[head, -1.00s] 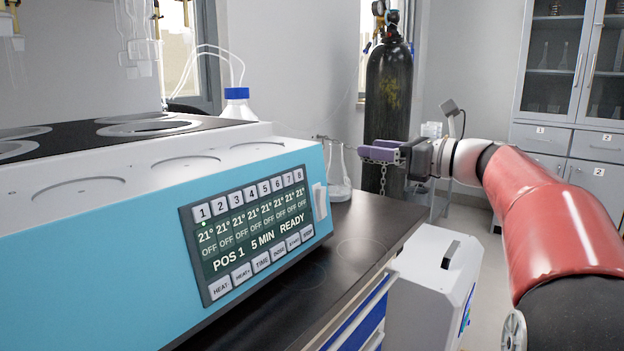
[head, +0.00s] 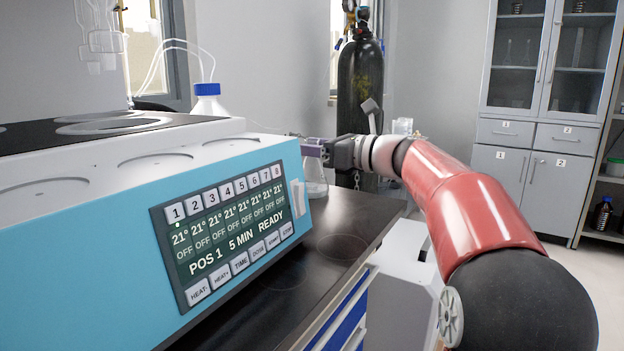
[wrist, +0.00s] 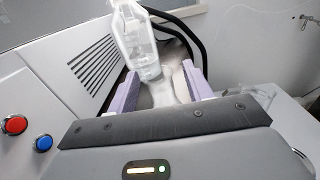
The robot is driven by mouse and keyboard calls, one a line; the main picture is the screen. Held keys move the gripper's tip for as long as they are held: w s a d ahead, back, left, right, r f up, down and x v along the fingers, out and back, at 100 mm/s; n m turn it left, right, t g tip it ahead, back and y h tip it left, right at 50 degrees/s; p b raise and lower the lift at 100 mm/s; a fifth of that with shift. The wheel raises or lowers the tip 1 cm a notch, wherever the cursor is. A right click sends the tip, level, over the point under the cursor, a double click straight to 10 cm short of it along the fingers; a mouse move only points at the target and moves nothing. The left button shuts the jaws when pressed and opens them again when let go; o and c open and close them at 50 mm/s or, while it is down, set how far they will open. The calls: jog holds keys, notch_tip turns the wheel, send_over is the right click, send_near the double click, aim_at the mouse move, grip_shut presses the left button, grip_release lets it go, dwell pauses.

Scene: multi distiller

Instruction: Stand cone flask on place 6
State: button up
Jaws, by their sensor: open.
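The clear cone flask (head: 315,178) stands on the dark bench just past the right end of the blue and white distiller. Its neck is partly hidden by my gripper (head: 313,149), which has purple fingers. In the wrist view the open fingers (wrist: 160,88) stand on both sides of clear glass that looks like the flask neck (wrist: 161,95). I cannot tell whether they touch it. The distiller's top ledge (head: 100,180) has several round places. Their numbers do not show, so I cannot tell which is place 6.
A bottle with a blue cap (head: 208,100) and tubes stands behind the distiller. A black gas cylinder (head: 360,85) stands beyond my gripper. The bench (head: 330,225) in front of the distiller is clear. The wrist view shows a red button (wrist: 14,125) and a blue button (wrist: 43,144).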

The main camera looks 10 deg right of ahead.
grip_shut()
jog(key=shift+r, duration=0.15)
dwell(0.4)
